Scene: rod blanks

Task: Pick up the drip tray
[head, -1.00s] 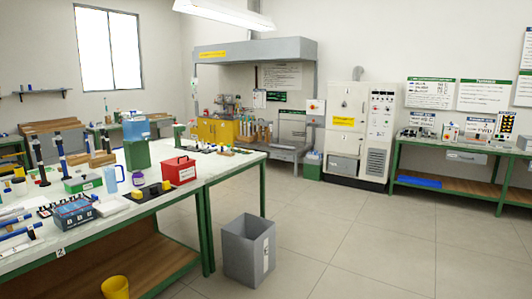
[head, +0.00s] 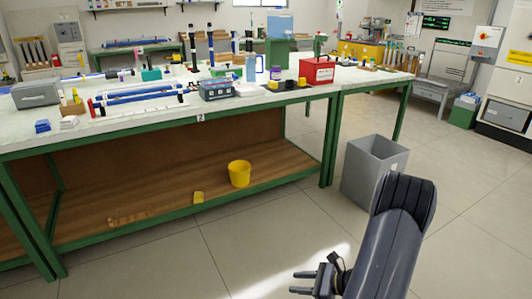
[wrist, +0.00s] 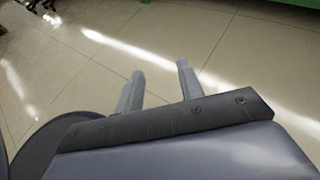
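I cannot pick out a drip tray with certainty in either view. My gripper (head: 298,282) is at the bottom of the head view, over the floor in front of the workbench. In the wrist view my gripper (wrist: 160,72) has its two fingers apart, with only tiled floor showing between and beyond them. It is open and holds nothing. It is well apart from the things on the bench.
The long green-framed workbench (head: 270,105) carries rods, a grey box (head: 36,94), a blue-grey case (head: 216,90) and a red box (head: 316,71). Its wooden lower shelf (head: 160,197) holds a yellow bucket (head: 240,173). A grey bin (head: 373,170) stands right. The floor in front is clear.

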